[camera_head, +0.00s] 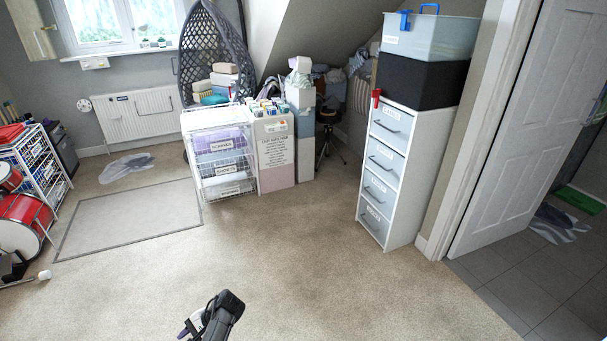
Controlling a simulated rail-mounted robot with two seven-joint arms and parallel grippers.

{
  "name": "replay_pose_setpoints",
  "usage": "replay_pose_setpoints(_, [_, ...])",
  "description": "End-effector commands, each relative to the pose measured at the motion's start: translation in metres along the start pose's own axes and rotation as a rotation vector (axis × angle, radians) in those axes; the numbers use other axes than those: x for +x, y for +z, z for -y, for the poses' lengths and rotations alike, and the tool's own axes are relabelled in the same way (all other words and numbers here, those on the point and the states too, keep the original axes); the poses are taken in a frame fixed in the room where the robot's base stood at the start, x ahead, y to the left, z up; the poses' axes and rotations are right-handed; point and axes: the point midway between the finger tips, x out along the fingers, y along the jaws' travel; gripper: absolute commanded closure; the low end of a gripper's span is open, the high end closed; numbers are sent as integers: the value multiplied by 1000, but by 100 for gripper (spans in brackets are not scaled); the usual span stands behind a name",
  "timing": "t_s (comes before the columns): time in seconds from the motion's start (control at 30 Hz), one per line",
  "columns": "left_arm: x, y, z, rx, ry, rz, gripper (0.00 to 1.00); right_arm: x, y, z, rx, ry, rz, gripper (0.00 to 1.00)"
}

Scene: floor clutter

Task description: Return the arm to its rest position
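A dark part of my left arm and gripper (217,314) shows at the bottom edge, left of the middle, above the beige carpet. A small pale purple and white piece shows at its left side; I cannot tell what it is. The fingers are not clear, so I cannot tell whether this gripper is open or shut. My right arm and gripper are not in view.
A white drawer tower (387,175) stands at the right by an open door (520,130). A wire basket unit (222,165) stands at the back. A red drum (22,222) is at the left. A flat grey mat (130,220) lies on the carpet. The middle carpet is clear.

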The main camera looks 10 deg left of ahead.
Motion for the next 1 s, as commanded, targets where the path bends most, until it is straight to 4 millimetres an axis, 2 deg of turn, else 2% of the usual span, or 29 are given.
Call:
replay_pose_setpoints(0.17, [-51,-7,37,-273,65,-231,57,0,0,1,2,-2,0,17])
replay_pose_setpoints(0.27, [-90,-4,64,-432,108,-393,57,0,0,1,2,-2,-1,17])
replay_pose_setpoints(0.4, [-154,16,99,-639,175,-660,57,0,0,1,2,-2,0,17])
replay_pose_setpoints(0.53, [-195,43,106,-754,235,-887,57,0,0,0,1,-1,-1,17])
replay_pose_setpoints(0.67, [-222,75,90,-797,285,-1087,57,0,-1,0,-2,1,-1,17])
replay_pose_setpoints(0.77, [-232,103,65,-782,312,-1223,57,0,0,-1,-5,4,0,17])
replay_pose_setpoints(0.87, [-233,133,28,-730,331,-1336,57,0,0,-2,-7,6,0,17])
replay_pose_setpoints(1.0, [-216,178,-39,-631,365,-1427,57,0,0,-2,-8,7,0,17])
